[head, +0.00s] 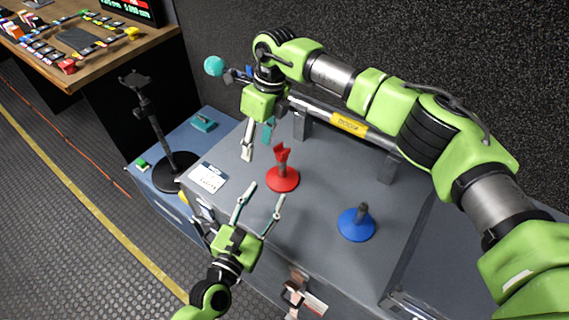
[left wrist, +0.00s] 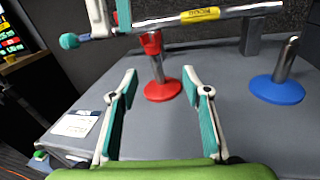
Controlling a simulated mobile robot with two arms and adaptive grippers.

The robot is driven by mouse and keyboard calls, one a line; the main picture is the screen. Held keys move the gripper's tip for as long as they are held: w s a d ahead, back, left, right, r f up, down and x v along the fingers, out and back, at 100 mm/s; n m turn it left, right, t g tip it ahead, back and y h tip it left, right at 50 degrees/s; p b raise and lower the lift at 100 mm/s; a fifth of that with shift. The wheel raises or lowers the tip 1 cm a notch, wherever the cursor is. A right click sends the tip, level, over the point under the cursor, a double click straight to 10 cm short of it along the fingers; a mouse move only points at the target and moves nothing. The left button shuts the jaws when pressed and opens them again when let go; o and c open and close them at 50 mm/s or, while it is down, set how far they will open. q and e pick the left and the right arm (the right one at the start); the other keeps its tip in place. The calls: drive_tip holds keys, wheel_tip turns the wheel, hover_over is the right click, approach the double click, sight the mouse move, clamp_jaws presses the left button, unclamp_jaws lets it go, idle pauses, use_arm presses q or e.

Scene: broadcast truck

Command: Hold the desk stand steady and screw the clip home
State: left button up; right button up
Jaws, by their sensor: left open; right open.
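The red desk stand (head: 283,180) has a round red base and a short metal post, and stands on the grey case top. The red clip (head: 282,153) sits at the top of its post; how far it is threaded on cannot be told.
A blue stand (head: 357,225) with a bare post is to the right. A metal bar with a yellow label (head: 348,123) runs behind. A teal ball (head: 214,66), a tall black stand (head: 173,160) and a white card (head: 208,178) are left. The case top between the stands is clear.

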sight(280, 161)
drive_tip(key=w+d, duration=0.1)
drive_tip(key=d, duration=0.1)
drive_tip(key=d+r+h, duration=0.1)
drive_tip(key=d, duration=0.1)
drive_tip(key=w+d+r+h, duration=0.1)
drive_tip(key=d, duration=0.1)
drive_tip(key=shift+w+r, duration=0.15)
drive_tip(key=shift+w, duration=0.2)
use_arm(q)
drive_tip(key=shift+w+a+r+n+t, duration=0.1)
drive_tip(key=shift+w+a+n+t, duration=0.25)
drive_tip(key=shift+n, duration=0.55)
drive_tip(key=shift+w, duration=0.1)
drive_tip(key=x, duration=1.3)
drive_tip(key=shift+w+d, duration=0.1)
drive_tip(key=shift+w, duration=0.25)
clamp_jaws()
use_arm(e)
drive_tip(key=shift+a, duration=0.1)
